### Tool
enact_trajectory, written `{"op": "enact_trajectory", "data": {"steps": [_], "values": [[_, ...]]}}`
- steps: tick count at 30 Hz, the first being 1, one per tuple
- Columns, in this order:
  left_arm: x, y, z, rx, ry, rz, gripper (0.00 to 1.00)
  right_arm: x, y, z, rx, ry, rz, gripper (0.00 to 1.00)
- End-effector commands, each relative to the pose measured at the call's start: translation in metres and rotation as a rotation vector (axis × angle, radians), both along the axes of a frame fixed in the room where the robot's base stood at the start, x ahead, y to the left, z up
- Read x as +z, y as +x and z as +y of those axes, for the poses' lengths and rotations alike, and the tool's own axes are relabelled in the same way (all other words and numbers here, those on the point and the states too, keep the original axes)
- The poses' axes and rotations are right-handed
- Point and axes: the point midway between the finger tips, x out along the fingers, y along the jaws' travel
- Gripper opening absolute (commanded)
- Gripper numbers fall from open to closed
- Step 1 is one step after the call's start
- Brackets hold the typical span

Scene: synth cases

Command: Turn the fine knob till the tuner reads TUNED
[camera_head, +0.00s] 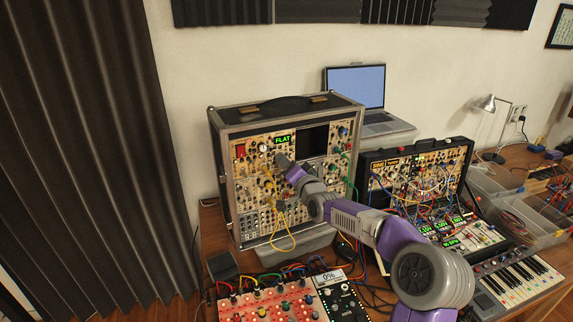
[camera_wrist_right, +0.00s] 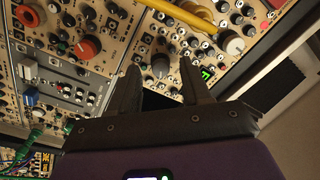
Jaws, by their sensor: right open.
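The tuner (camera_head: 283,140) is a small green display high on the front of the large synth case (camera_head: 217,175). It reads FLAT. In the right wrist view a part of the tuner (camera_wrist_right: 207,73) shows beside my finger. My right gripper (camera_head: 281,160) is at the panel just below the tuner. In the wrist view its two fingers (camera_wrist_right: 160,72) are apart, with a small round knob (camera_wrist_right: 160,64) in line with the gap between them. I cannot tell whether they touch it. A larger pale knob (camera_wrist_right: 231,43) sits to the right. No knob label is readable. My left gripper is out of view.
Yellow cables (camera_head: 282,240) hang from the panel, and one crosses near my fingers in the wrist view. A second synth case (camera_head: 425,165) with many cables, a laptop (camera_head: 357,85), a keyboard (camera_head: 520,280) and a red mixer (camera_head: 265,305) crowd the desk.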

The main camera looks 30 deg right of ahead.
Motion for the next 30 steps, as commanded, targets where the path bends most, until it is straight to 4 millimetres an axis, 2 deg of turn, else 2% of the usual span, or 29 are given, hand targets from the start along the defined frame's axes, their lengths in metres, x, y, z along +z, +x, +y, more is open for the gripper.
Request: {"op": "enact_trajectory", "data": {"steps": [6, 13, 18, 30], "values": [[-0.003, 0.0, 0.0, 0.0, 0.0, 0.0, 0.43, -0.001, -0.033, 0.002, -0.003, -0.004, 0.001, 0.48], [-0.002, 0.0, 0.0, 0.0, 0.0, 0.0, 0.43, -0.001, -0.06, 0.005, -0.001, -0.003, 0.0, 0.48], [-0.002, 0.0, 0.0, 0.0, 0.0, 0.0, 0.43, -0.002, -0.067, 0.006, 0.0, -0.001, 0.0, 0.48], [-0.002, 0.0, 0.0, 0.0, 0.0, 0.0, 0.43, -0.002, -0.066, 0.006, 0.001, 0.0, 0.001, 0.48]]}}
